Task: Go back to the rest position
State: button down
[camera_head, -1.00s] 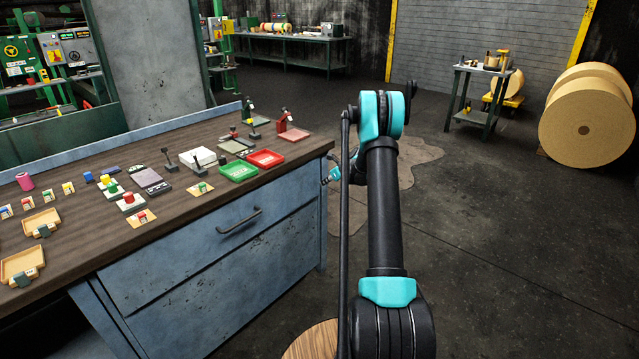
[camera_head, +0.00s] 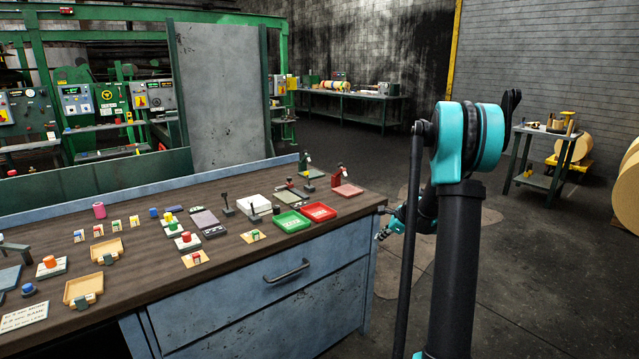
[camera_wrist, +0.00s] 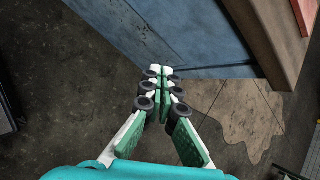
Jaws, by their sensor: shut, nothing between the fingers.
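My gripper (camera_wrist: 160,72) is shut and empty in the wrist view, with its two green-padded fingers meeting at the tips. It hangs over the dark floor beside the blue cabinet of the workbench. In the head view my gripper (camera_head: 384,232) shows small and partly hidden behind my own arm, just past the right end of the workbench (camera_head: 150,265). I cannot make out its fingers clearly there.
The workbench top holds a green tray (camera_head: 291,222), a red tray (camera_head: 319,211), a white block (camera_head: 254,205) and several small coloured pieces. A small side table (camera_head: 545,133) and large tan rolls (camera_head: 628,185) stand at the right. The floor between is open.

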jog(key=s+a+f+n+g+h, duration=0.1)
jog(key=s+a+n+h, duration=0.1)
jog(key=s+n, duration=0.9)
jog(key=s+a+n+h, duration=0.2)
jog(key=s+n, duration=0.9)
jog(key=s, duration=1.8)
jog(key=a, duration=0.2)
jog(key=shift+s+a+f+g, duration=0.35)
jog(key=shift+s+g, duration=0.05)
